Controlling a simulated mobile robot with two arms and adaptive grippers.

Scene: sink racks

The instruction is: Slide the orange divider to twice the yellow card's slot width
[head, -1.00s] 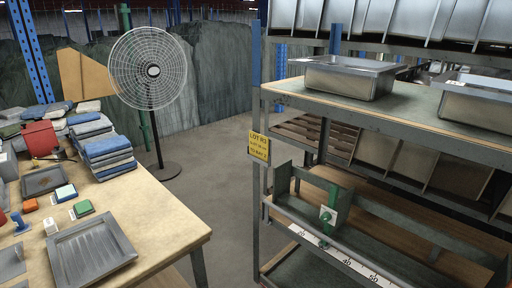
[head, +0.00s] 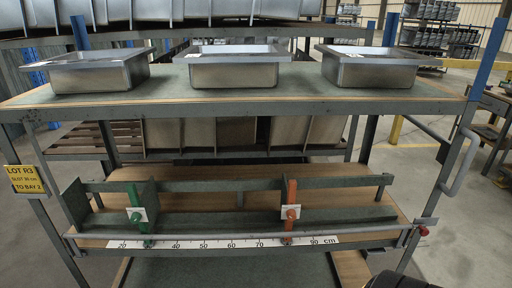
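The orange divider (head: 289,212) stands upright on the lower shelf's rail in the head view. Its foot covers the scale (head: 215,243) between the 70 and 90 marks, near where 80 falls. The green divider (head: 138,215) stands to its left, with its foot near the 30 mark. Each divider has a pale plate with a round knob. The yellow card (head: 25,179) hangs on the rack's left post. It reads LOT R3, a slot width in cm whose number is too small to read surely, and TO BAY 2. Neither gripper's fingers show.
Three metal sinks (head: 233,71) stand on the upper shelf (head: 300,97) above the dividers. A front bar (head: 370,229) runs along the scale and ends at a red knob (head: 423,231). A grey side handle (head: 459,165) sticks out at right. A dark shape, perhaps mine, shows at bottom right.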

